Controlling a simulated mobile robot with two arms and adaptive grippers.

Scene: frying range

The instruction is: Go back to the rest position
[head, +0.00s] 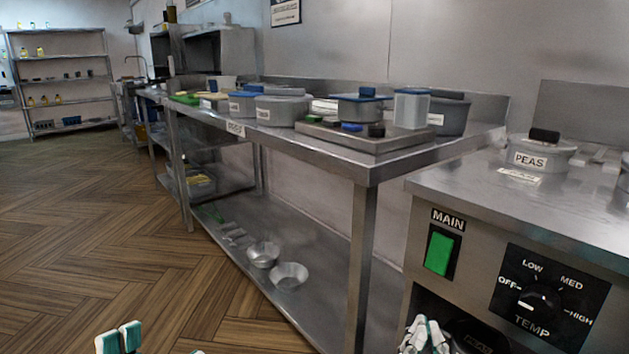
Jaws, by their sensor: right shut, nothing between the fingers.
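My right gripper (425,337) shows at the bottom edge, in front of the fryer's lower opening. Its white and teal fingers are together with nothing between them. Part of my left gripper (120,339) shows at the bottom left over the wooden floor. Its teal-padded fingertips stand close side by side, and the rest is cut off by the frame, so I cannot tell whether it is open or shut. I see nothing held in it.
A steel table (365,165) with lidded containers runs back through the middle. Its lower shelf (300,308) holds two metal bowls. At right stands the fryer unit (590,215) with a green MAIN switch (439,251), a TEMP knob (533,302) and a PEAS pot (540,158). The left floor is clear.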

